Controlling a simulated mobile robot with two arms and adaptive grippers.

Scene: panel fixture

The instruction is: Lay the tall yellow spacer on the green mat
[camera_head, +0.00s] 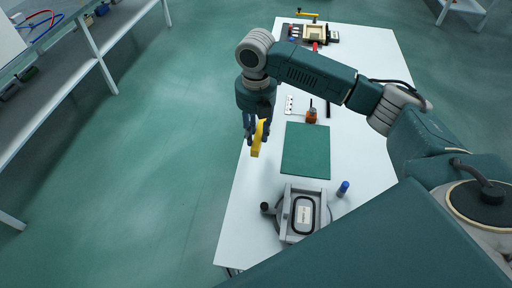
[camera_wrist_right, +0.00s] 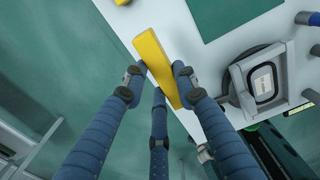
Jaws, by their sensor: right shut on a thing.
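The tall yellow spacer (camera_head: 258,141) is a long yellow bar in my right gripper (camera_head: 257,137). The gripper holds it over the left edge of the white table, to the left of the green mat (camera_head: 306,150). In the right wrist view the fingers of the gripper (camera_wrist_right: 155,88) close around the spacer (camera_wrist_right: 160,68), which is tilted in the picture. The mat (camera_wrist_right: 236,16) also shows there at the top, bare where visible. In the head view the mat lies flat and empty. My left gripper is not in view.
A grey fixture (camera_head: 286,211) with a black ring stands in front of the mat, with a blue cylinder (camera_head: 343,188) beside it. An orange item (camera_head: 311,117) stands behind the mat. A shelf (camera_head: 70,75) stands left.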

